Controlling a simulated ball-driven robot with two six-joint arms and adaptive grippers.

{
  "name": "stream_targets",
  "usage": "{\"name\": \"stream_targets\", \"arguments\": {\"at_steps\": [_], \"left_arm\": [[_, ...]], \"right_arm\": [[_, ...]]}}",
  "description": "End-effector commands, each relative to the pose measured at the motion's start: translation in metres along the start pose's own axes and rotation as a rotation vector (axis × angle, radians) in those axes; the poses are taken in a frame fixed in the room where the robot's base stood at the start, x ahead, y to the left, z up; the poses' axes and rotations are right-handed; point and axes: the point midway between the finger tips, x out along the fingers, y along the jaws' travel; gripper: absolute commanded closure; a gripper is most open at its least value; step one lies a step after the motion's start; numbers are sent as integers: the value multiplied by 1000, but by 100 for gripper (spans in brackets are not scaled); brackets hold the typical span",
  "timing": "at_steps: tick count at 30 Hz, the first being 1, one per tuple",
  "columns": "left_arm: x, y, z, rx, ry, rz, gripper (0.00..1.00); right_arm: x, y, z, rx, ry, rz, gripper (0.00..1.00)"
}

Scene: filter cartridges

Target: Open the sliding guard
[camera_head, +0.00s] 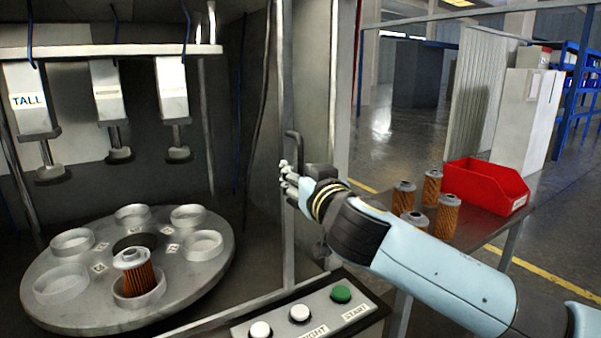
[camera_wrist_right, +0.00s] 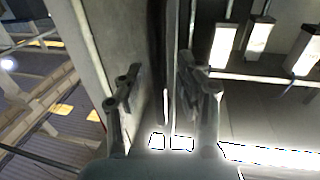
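The sliding guard shows as an upright grey frame bar (camera_head: 288,235) at the right side of the machine opening; whether a clear panel fills the opening, I cannot tell. A dark bent handle (camera_head: 295,146) is on this bar. My right gripper (camera_head: 287,178) is beside the bar, at the handle's lower part. In the right wrist view its two fingers (camera_wrist_right: 165,90) stand apart, with a thin upright bar between them. Contact with the handle cannot be made out. My left gripper is out of view.
Inside the machine, a round turntable (camera_head: 190,275) carries several cups, one with a filter cartridge (camera_head: 136,274). Presses (camera_head: 110,95) hang above. A button panel (camera_head: 310,315) is in front. At right, a table holds several cartridges (camera_head: 446,216) and a red bin (camera_head: 484,184).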

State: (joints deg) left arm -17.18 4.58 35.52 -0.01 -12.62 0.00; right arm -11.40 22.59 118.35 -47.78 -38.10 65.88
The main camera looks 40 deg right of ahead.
Motion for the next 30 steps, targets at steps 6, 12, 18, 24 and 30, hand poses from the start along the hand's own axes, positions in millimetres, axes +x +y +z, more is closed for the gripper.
{"name": "stream_targets", "arguments": {"at_steps": [6, 12, 18, 24, 30], "left_arm": [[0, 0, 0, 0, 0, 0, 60], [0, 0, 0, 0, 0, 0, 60], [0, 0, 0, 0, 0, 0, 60], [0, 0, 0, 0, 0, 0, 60], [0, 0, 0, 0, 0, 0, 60]], "right_arm": [[0, 0, 0, 0, 0, 0, 81], [0, 0, 0, 0, 0, 0, 100], [0, 0, 0, 0, 0, 0, 100], [-1, 0, 0, 0, -1, 0, 100], [0, 0, 1, 0, -2, 0, 100]]}}
